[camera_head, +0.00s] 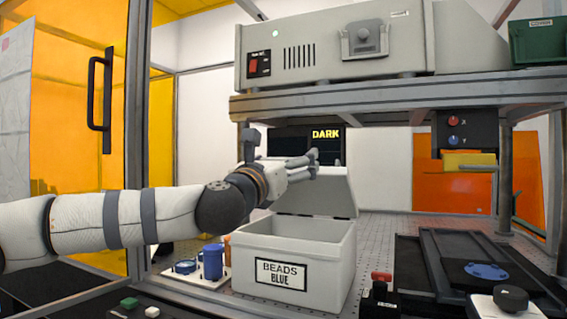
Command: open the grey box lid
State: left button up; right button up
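The grey box (330,262) stands on the perforated table and bears a label reading "BEADS BLUE". Its lid (325,196) is raised at the back edge and stands tilted up behind the opening. The front walls hide what is inside. My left gripper (315,161) is above the back of the box, its fingers pointing right and overlapping the upper left of the lid in the picture. I cannot tell whether it touches the lid or how far its fingers are apart. My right gripper is not in view.
Blue and orange containers (212,262) stand on a white tray left of the box. A shelf (395,100) with a grey instrument (330,45) spans above. A dark stage with a blue disc (486,271) and a red-topped device (380,290) are at right. A display (325,145) reads "DARK".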

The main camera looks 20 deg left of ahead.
pick_arm(q)
jog(key=o, duration=1.4)
jog(key=shift+r, duration=0.15)
